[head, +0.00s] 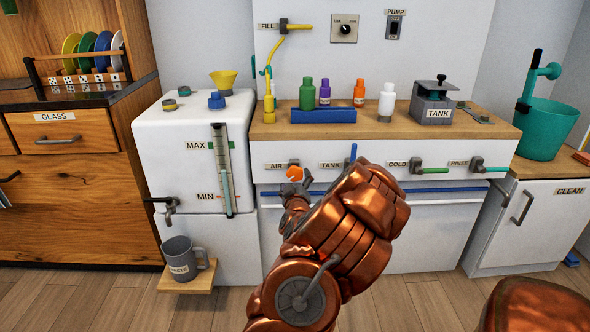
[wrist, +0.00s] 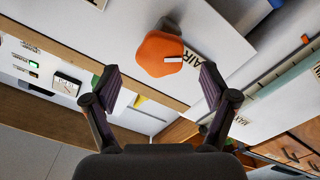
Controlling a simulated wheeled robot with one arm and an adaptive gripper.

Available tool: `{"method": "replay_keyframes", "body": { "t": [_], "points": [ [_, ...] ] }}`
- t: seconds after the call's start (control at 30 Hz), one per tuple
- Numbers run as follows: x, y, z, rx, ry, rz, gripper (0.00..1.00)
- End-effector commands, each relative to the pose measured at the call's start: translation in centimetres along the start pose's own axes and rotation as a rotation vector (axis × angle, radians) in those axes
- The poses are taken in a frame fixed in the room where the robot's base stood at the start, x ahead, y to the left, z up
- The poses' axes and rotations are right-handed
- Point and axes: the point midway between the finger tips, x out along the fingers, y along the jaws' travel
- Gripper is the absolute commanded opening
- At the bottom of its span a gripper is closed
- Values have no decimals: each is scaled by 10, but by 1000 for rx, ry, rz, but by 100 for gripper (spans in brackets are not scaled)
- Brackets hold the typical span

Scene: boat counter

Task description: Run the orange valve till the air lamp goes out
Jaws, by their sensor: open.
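The orange valve (head: 294,174) sits on the white counter front beside the AIR label (head: 276,166). In the wrist view it is a large orange knob (wrist: 155,52) with a white mark, just beyond the fingertips. My gripper (wrist: 160,85) is open, its two dark fingers spread either side below the knob, apart from it. In the head view my gripper (head: 295,188) is right at the valve and partly covers it. A small green light (wrist: 34,65) glows on the wall panel in the wrist view. I cannot read its label, nor tell which is the air lamp.
A blue TANK handle (head: 353,152) stands close to the right, near my arm. Green COLD (head: 433,170) and teal RINSE (head: 495,169) handles are further right. A white tank with a MAX/MIN gauge (head: 222,170) is left. Bottles stand on the counter above.

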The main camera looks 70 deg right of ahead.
Motion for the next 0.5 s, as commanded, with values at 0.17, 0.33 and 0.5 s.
{"method": "replay_keyframes", "body": {
  "t": [0.17,0.33,0.5],
  "points": [
    [20,-2,2,2,1,1,84],
    [35,-2,2,0,0,-1,84],
    [44,-2,2,2,-1,0,84]
  ]
}}
